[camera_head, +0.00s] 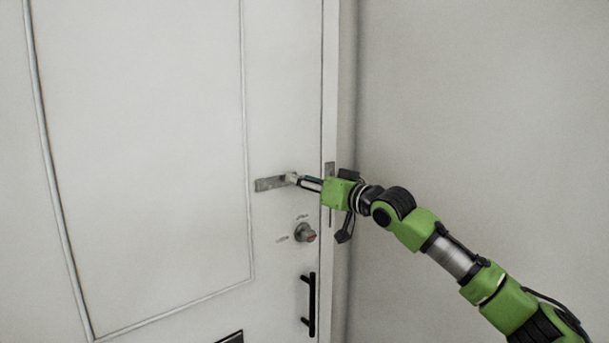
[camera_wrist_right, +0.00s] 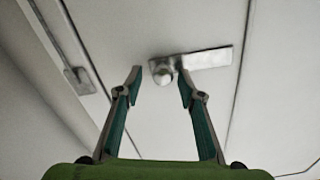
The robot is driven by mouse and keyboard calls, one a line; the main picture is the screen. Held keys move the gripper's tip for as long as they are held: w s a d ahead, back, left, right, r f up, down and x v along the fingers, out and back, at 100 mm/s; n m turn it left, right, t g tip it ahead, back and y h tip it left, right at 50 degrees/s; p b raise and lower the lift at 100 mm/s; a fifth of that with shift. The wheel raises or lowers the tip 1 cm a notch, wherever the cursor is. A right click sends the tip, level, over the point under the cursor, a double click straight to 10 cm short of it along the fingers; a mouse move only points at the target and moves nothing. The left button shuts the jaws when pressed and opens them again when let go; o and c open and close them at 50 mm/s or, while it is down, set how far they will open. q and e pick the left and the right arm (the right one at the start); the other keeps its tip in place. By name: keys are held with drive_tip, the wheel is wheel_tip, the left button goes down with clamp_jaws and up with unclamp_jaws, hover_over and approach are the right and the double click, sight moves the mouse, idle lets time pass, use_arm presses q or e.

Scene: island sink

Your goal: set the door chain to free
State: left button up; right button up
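The door chain's metal slide plate (camera_head: 268,184) lies flat across the white door near its right edge. In the right wrist view the plate (camera_wrist_right: 208,57) has a round metal knob (camera_wrist_right: 163,72) at its left end. My right gripper (camera_head: 298,180) reaches in from the right at the plate's knob end. In the right wrist view my right gripper (camera_wrist_right: 159,77) is open, with the knob showing between the fingertips and a gap on both sides. I cannot tell how deep the knob sits between them. No hanging chain links can be made out. My left gripper is not in view.
A metal bracket (camera_wrist_right: 78,80) sits on the door frame (camera_head: 343,75), partly behind my gripper in the head view. Below the plate are a round lock knob (camera_head: 305,233) and a black vertical handle (camera_head: 311,305). A plain wall (camera_head: 480,100) stands on the right.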

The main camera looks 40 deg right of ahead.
approach(292, 139)
drive_tip(key=w, duration=0.5)
drive_tip(key=shift+w+a, duration=0.15)
idle(0.4)
